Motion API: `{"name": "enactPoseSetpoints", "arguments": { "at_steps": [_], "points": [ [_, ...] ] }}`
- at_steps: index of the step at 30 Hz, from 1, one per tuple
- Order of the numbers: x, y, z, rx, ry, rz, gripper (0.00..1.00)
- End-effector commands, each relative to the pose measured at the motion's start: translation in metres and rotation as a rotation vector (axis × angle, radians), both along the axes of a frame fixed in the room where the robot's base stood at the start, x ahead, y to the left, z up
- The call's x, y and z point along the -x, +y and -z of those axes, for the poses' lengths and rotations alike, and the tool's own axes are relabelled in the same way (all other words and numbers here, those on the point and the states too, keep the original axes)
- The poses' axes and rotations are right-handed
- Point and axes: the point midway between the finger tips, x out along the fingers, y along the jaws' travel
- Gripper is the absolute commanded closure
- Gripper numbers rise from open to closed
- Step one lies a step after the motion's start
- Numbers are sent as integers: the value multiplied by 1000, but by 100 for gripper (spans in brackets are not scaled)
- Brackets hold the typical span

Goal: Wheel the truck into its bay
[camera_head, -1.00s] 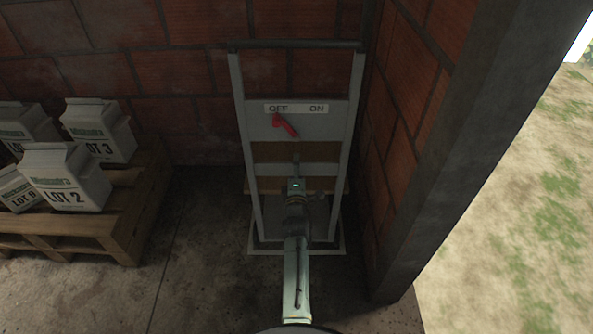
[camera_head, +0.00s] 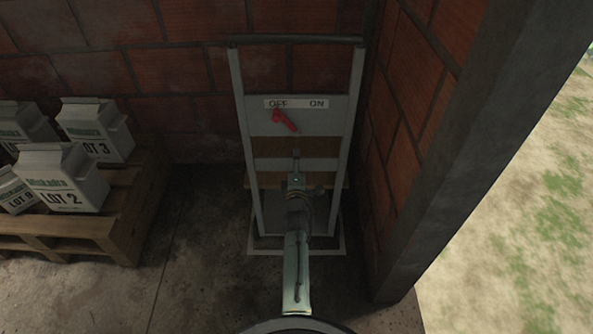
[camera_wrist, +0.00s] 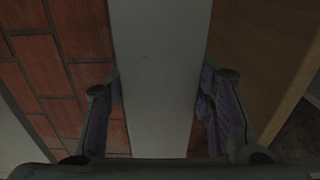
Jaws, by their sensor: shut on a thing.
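The truck (camera_head: 243,130) is a tall grey hand truck with two side rails, a dark top bar and cross plates. It stands nearly upright in the brick corner. The bay is a pale outline (camera_head: 262,251) on the floor, around the truck's foot as seen from above. My gripper (camera_head: 296,163) is at the truck's lower middle cross plate. In the wrist view, a flat grey bar (camera_wrist: 158,75) of the truck runs between my gripper's two fingers (camera_wrist: 160,110). The exact contact is dark. My arm hides part of the truck's foot.
A wooden pallet (camera_head: 125,215) with several white LOT cartons (camera_head: 75,180) stands left. A brick wall and dark post (camera_head: 445,150) close off the right. Floor between pallet and truck is clear.

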Motion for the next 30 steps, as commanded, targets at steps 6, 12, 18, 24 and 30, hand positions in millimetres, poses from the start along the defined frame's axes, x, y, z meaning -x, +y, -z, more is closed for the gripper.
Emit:
{"name": "enactPoseSetpoints", "arguments": {
  "at_steps": [6, 12, 18, 24, 30],
  "points": [
    [1, 0, 6, 0, 12, 1, 42],
    [0, 0, 3, 0, 6, 0, 29],
    [0, 0, 1, 0, 2, 0, 27],
    [0, 0, 0, 0, 0, 0, 27],
    [6, 0, 0, 0, 1, 0, 27]
  ]
}}
